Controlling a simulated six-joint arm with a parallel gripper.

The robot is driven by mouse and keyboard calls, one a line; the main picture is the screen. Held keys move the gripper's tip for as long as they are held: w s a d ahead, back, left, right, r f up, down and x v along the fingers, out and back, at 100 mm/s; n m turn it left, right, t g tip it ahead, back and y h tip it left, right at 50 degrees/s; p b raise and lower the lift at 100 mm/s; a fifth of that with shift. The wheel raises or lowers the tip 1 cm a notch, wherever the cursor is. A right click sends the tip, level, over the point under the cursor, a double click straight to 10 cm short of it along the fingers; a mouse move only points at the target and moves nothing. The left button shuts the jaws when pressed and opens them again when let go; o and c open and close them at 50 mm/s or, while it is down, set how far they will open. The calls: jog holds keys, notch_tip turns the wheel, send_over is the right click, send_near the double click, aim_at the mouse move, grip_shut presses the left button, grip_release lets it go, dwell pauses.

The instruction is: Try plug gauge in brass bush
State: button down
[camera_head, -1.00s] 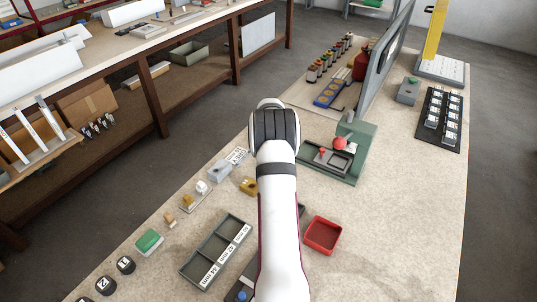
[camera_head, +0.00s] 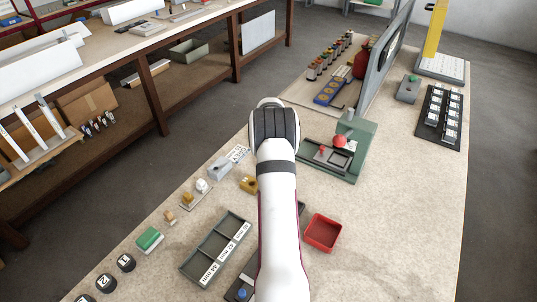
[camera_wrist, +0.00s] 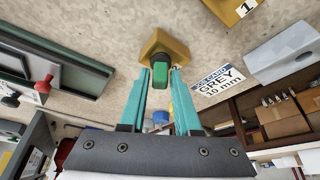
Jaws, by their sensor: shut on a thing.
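My gripper (camera_wrist: 160,80) has teal fingers shut on a green piece, seemingly the plug gauge's handle (camera_wrist: 161,74), in the wrist view. Directly beyond the green piece is a brass-coloured block (camera_wrist: 165,45), seemingly the brass bush. The green piece overlaps it in the picture, and I cannot tell whether the gauge is inside a bore or only above it. In the head view my arm hides the gripper, the gauge and this block. Another brass block marked 1 (camera_wrist: 228,9) is at the top of the wrist view; it seems to be the block (camera_head: 249,184) left of my arm.
A grey box (camera_head: 219,168) and a label card (camera_head: 237,154) lie left of my arm. A green fixture with a red knob (camera_head: 340,141) stands to the right. A red tray (camera_head: 322,232) and a compartment tray (camera_head: 205,256) are nearer. The bench right of the red tray is clear.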

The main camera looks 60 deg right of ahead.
dwell(0.3)
jog(key=shift+r, duration=3.5)
